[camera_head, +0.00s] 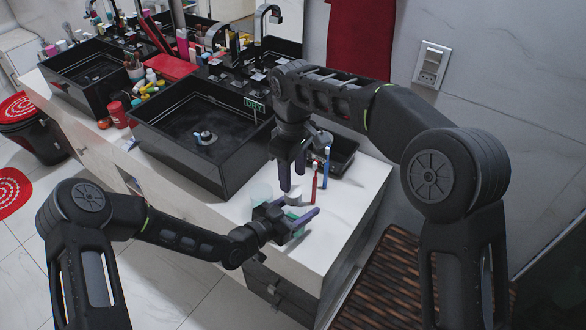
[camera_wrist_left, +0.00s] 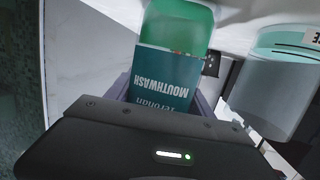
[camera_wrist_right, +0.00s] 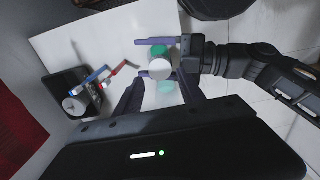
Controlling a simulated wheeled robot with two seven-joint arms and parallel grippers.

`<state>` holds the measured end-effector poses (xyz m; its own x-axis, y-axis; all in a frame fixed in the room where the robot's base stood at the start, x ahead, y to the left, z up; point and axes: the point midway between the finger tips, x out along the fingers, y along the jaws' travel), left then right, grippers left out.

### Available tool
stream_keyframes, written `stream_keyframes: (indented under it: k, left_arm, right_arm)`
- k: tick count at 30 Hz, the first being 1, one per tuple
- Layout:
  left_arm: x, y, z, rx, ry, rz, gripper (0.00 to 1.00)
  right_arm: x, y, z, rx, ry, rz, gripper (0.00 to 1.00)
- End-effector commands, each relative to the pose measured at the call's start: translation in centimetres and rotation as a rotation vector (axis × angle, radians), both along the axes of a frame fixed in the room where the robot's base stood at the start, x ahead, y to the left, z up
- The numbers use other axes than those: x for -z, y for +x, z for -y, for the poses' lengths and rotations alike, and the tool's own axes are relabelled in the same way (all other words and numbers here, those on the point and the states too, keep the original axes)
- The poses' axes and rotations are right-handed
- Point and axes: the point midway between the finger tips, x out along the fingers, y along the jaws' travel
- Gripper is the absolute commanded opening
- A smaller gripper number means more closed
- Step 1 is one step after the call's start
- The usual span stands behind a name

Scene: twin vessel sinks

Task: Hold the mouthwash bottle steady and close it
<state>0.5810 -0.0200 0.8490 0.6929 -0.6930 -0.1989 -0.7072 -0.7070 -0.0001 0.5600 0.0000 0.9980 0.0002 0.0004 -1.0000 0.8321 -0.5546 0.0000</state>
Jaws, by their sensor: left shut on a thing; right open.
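The green mouthwash bottle (camera_wrist_left: 185,28) fills the middle of the left wrist view, its dark label upside down there. My left gripper (camera_head: 290,222) is shut around the bottle at the counter's near end. A round white cap (camera_head: 293,198) shows at the bottle's top in the head view. In the right wrist view the white cap (camera_wrist_right: 160,68) covers much of the green bottle (camera_wrist_right: 157,50). I cannot tell whether it is seated. My right gripper (camera_head: 292,172) is open, pointing down just above the cap, its fingers apart on either side.
A translucent cup (camera_head: 261,193) stands close beside the bottle; it also shows in the left wrist view (camera_wrist_left: 275,85). A red toothbrush (camera_head: 314,184) and a blue one (camera_head: 326,165) are near a black tray (camera_head: 344,150). The black vessel sink (camera_head: 160,140) is to the left.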

Motion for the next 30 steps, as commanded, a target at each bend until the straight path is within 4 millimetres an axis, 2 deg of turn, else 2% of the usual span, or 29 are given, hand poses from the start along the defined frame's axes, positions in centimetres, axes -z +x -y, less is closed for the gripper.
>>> stream_keyframes:
  k: [9, 13, 25, 30]
  left_arm:
    - [0.0, 0.0, 0.0, 0.0, 0.0, 0.0, 0.0]
    - [0.0, 0.0, 0.0, 0.0, 0.0, 0.0, 0.0]
    - [0.0, 0.0, 0.0, 0.0, 0.0, 0.0, 0.0]
    - [0.0, 0.0, 0.0, 0.0, 0.0, 0.0, 0.0]
  right_arm:
    - [4.6, -0.1, 0.1, 0.001, -0.002, -0.004, 0.46]
    - [6.0, -0.1, 0.1, 0.001, -0.002, -0.002, 0.46]
    - [6.6, 0.0, 0.0, 0.001, -0.001, -0.001, 0.46]
    - [6.6, 0.0, 0.0, 0.001, -0.001, -0.001, 0.32]
